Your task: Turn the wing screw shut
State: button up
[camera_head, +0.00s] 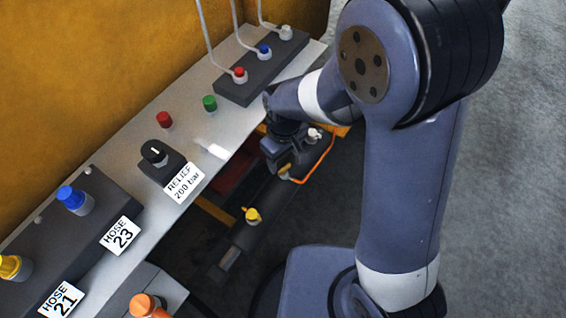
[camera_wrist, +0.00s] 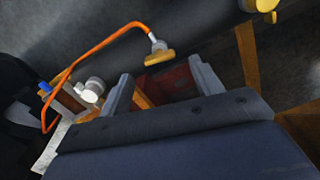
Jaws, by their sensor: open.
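My gripper (camera_head: 284,168) is open, low beside the bench edge in the head view. In the wrist view its two fingers (camera_wrist: 163,86) stand apart with nothing between them. An amber bar-shaped head (camera_wrist: 160,56) on a short grey stem shows just beyond the fingers, at the end of an orange hose (camera_wrist: 98,44); it looks apart from them. A yellow winged piece (camera_head: 252,214) sits on a dark cylinder (camera_head: 268,200) below my gripper in the head view. I cannot tell for certain which is the wing screw.
The pale bench (camera_head: 130,125) runs along the yellow wall (camera_head: 90,60). It carries a relief knob (camera_head: 154,153), red (camera_head: 164,119) and green (camera_head: 209,103) caps, and hose blocks. A whitish round fitting (camera_wrist: 92,90) is left of the fingers in the wrist view. Bare floor (camera_head: 510,200) lies right.

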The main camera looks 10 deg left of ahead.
aim_at(285, 167)
jog(key=shift+f, duration=2.1)
jog(key=shift+c, duration=0.2)
jog(key=c, duration=0.9)
jog(key=shift+c, duration=0.2)
